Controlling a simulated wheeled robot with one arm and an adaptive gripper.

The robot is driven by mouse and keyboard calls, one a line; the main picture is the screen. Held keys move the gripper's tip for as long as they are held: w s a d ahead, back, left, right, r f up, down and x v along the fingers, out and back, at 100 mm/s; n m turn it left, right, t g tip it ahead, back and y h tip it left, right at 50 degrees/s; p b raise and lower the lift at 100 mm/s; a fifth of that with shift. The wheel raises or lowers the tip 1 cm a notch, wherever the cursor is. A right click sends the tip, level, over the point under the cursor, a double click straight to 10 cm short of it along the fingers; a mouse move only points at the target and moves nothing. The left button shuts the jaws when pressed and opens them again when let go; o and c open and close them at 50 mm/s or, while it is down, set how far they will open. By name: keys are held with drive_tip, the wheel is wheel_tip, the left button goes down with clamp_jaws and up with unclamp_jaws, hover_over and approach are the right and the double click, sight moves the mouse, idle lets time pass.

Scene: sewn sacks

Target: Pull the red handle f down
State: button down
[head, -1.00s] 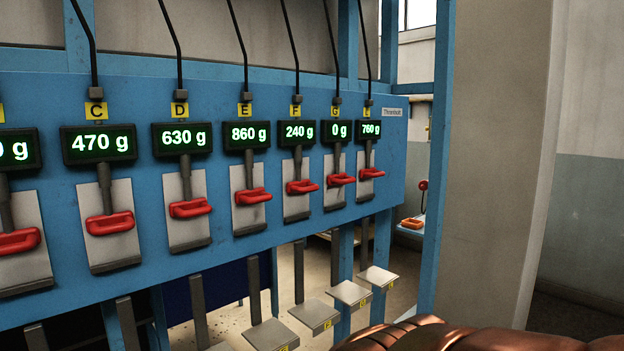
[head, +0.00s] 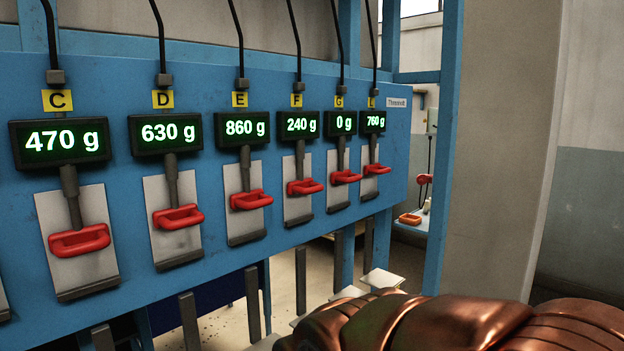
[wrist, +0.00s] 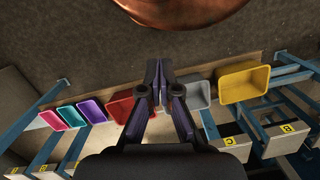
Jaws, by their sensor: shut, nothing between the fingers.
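The red handle f (head: 304,187) sits on a pale plate (head: 298,206) on the blue panel in the head view, below the yellow F label (head: 297,100) and a display (head: 298,125) reading 240 g. It hangs at the lower end of a grey lever, level with its neighbours. My gripper (wrist: 160,84) shows only in the wrist view, with its two fingers close together and empty. It is not near any red handle in that view. My copper-coloured arm covers the lower right of the head view.
Similar red handles E (head: 251,200) and G (head: 345,177) flank handle f closely. Weighing plates (head: 382,279) stick out below the panel. Coloured bins, including a yellow one (wrist: 243,82), lie below in the wrist view. A grey pillar (head: 495,150) stands at the right.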

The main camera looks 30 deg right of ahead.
drive_tip(key=w+d+r+t+y+p, duration=0.1)
drive_tip(key=w+d+r+t+y, duration=0.15)
drive_tip(key=w+r, duration=1.1)
drive_tip(key=w+d+r+t+y+p, duration=0.1)
drive_tip(key=w+d+r+t, duration=0.2)
drive_tip(key=w+r, duration=1)
drive_tip(key=w+d+r+t, duration=0.4)
drive_tip(key=w+d+r, duration=0.4)
drive_tip(key=w+d, duration=0.3)
drive_tip(key=d+r+n+t, duration=0.1)
drive_tip(key=d+r, duration=0.3)
drive_tip(key=d, duration=0.3)
drive_tip(key=d+r+n+t+h+p, duration=0.1)
drive_tip(key=d+r+t, duration=0.1)
drive_tip(key=d+r, duration=0.2)
drive_tip(key=shift+s+d+r+n, duration=0.15)
drive_tip(key=shift+s+d+n, duration=0.15)
drive_tip(key=shift+d, duration=1.4)
drive_tip(key=f+b+x, duration=0.1)
drive_tip(key=b+x, duration=0.1)
drive_tip(key=x, duration=0.4)
drive_tip(key=s+f+b+x, duration=0.1)
drive_tip(key=b+x, duration=0.1)
drive_tip(key=x, duration=0.4)
drive_tip(key=shift+d+f, duration=0.2)
drive_tip(key=shift+f, duration=0.25)
